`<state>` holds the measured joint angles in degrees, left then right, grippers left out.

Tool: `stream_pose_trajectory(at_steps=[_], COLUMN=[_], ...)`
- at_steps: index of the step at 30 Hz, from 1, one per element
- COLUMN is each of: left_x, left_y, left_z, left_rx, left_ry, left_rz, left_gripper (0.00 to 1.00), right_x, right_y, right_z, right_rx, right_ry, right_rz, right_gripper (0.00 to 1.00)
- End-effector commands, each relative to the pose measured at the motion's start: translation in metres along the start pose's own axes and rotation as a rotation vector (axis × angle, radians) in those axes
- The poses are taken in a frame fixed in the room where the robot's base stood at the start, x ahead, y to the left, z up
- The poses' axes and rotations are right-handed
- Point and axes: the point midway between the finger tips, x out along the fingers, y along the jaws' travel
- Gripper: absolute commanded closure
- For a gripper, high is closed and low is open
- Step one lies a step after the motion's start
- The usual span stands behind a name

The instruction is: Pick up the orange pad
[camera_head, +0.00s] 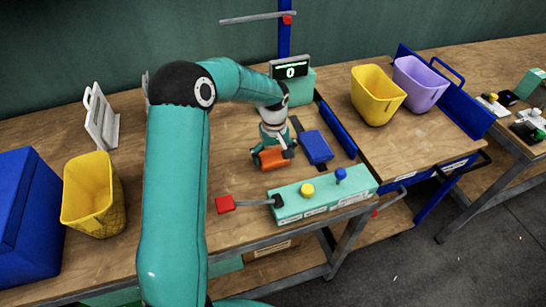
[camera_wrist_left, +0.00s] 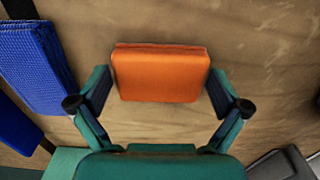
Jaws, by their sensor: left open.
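The orange pad (camera_head: 270,160) lies on the wooden table beneath my left gripper (camera_head: 273,153) in the head view. In the left wrist view the orange pad (camera_wrist_left: 160,72) sits between the two spread fingers of my left gripper (camera_wrist_left: 160,92). There is a visible gap between the pad and each finger. The gripper is open and holds nothing. Part of the pad is hidden behind the gripper in the head view. My right gripper is not in view.
A blue pad (camera_head: 316,147) lies just right of the orange pad; it also shows in the left wrist view (camera_wrist_left: 38,65). A teal control box (camera_head: 322,196) with yellow and blue buttons and a red-ended lever (camera_head: 225,204) stands in front. A teal display unit (camera_head: 298,85) stands behind. Yellow bins (camera_head: 93,194) (camera_head: 377,94) stand on both sides.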

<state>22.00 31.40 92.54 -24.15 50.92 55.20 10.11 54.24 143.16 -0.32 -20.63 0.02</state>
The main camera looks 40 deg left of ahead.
Motion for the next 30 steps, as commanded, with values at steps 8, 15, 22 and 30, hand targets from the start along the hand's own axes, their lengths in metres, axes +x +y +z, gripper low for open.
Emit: stream_pose_trajectory(at_steps=[8,15,22,30], left_x=[0.001,0.001,-0.001,-0.020], left_y=[0.001,0.001,0.001,0.002], left_z=[0.000,0.000,0.000,0.000], left_rx=[0.001,0.001,0.001,0.002], left_ry=[0.001,0.001,0.001,0.004], left_rz=[0.001,0.001,0.001,0.003], left_gripper=[0.08,0.29,0.29,0.29], right_x=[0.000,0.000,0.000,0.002], right_y=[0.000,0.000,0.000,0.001], right_z=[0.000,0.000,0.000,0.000], right_rx=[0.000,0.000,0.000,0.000], right_ry=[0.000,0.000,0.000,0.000], right_rz=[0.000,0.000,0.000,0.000], right_gripper=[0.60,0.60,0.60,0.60])
